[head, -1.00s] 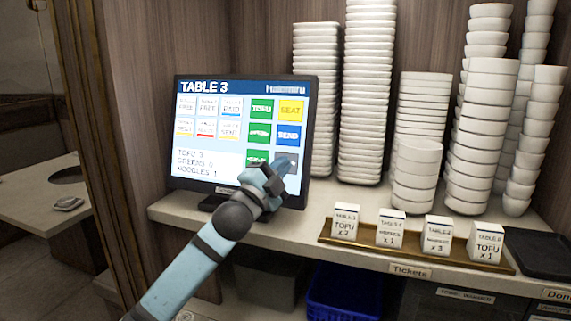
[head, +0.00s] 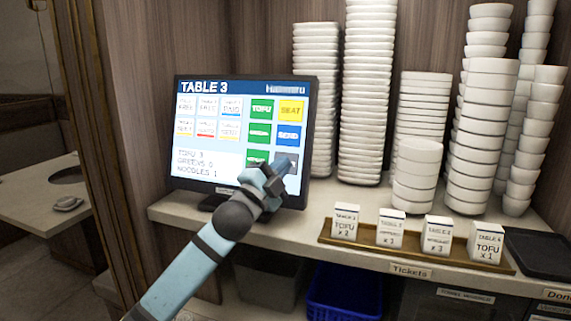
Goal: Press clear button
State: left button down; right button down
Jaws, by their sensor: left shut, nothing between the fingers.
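The order screen (head: 240,130) stands on the shelf with the heading TABLE 3. Its text lists TOFU 3, GREENS 0 and NOODLES 1. At its right are green buttons, a yellow SEAT button (head: 291,111) and a blue SEND button (head: 290,135). A dark grey button (head: 291,158) below SEND is mostly hidden behind my left gripper (head: 284,166), so its label cannot be read; it may be the clear button. My left gripper is shut and empty, in front of the screen's lower right. Whether it touches the screen cannot be told. My right gripper is not in view.
A brass tray (head: 375,258) with several ticket blocks lies on the shelf to the right. Tall stacks of white bowls (head: 366,100) stand behind it. A black tray (head: 540,252) is at far right. A blue bin (head: 343,293) sits below the shelf.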

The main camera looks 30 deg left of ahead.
pick_arm(q)
jog(key=shift+w, duration=0.1)
dwell(0.6)
jog(key=shift+w+a+f, duration=0.1)
jog(key=shift+w, duration=0.2)
jog(key=shift+w+a+f, duration=0.1)
jog(key=shift+w, duration=0.25)
dwell(0.6)
jog(key=shift+s, duration=0.15)
jog(key=shift+s+d+r+p, duration=0.2)
jog(key=shift+s+p, duration=0.15)
jog(key=shift+s, duration=0.3)
jog(key=s, duration=0.1)
jog(key=s+r+p, duration=0.1)
jog(key=s, duration=0.1)
jog(key=s+d, duration=0.1)
jog(key=shift+s+r, duration=0.25)
jog(key=shift+s, duration=0.05)
